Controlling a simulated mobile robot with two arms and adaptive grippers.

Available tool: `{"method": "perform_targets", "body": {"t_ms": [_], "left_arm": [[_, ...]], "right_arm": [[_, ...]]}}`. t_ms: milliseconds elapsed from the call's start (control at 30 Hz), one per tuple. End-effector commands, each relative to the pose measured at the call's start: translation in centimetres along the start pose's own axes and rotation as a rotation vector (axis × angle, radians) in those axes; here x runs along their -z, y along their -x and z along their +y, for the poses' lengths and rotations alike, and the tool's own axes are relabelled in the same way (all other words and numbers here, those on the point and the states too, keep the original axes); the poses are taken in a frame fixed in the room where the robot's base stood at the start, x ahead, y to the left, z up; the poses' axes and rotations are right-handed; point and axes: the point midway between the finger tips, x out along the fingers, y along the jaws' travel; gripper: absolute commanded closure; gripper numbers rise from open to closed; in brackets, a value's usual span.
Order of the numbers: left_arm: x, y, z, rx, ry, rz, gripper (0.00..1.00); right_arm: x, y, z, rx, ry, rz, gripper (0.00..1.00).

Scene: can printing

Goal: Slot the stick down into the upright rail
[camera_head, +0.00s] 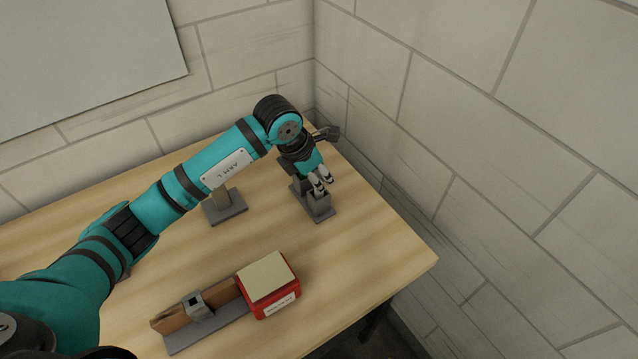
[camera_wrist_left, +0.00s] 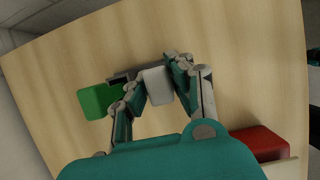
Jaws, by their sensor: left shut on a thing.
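My left gripper (camera_head: 321,185) reaches over the far right part of the table, fingers pointing down. In the left wrist view, the gripper (camera_wrist_left: 168,90) is shut on a pale grey block-like piece, apparently the stick (camera_wrist_left: 157,86). A dark grey upright piece on a flat base (camera_head: 320,215), apparently the rail, stands right under the fingertips. Its dark grey edge shows behind the fingers in the wrist view (camera_wrist_left: 122,76). Fingers hide the contact, so I cannot tell whether the stick is inside the rail or just above it. My right gripper is not in view.
A grey stand (camera_head: 228,211) is partly behind my arm. A red box with a beige top (camera_head: 270,306) sits near the front, beside a brown board (camera_head: 172,322) with a grey bracket. A green block (camera_wrist_left: 96,101) shows in the wrist view. Walls close the back and right.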

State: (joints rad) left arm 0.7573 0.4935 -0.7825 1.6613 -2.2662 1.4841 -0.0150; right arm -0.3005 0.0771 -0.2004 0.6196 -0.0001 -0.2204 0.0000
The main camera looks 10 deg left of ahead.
Motion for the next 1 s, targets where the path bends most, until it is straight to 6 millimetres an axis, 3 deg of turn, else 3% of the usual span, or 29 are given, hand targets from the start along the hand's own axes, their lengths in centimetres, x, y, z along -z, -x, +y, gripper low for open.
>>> {"method": "perform_targets", "body": {"t_ms": [233, 600, 1000], "left_arm": [[-0.6, 1.3, 0.1, -0.003, -0.001, -0.004, 1.00], [-3.3, 7.7, 0.1, -0.003, -0.001, -0.003, 1.00], [-4.5, 10.7, 0.0, 0.000, 0.000, 0.000, 1.00]], "right_arm": [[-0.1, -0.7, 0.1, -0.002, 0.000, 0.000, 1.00], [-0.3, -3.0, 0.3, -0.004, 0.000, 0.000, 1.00], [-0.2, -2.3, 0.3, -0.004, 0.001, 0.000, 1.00]]}}
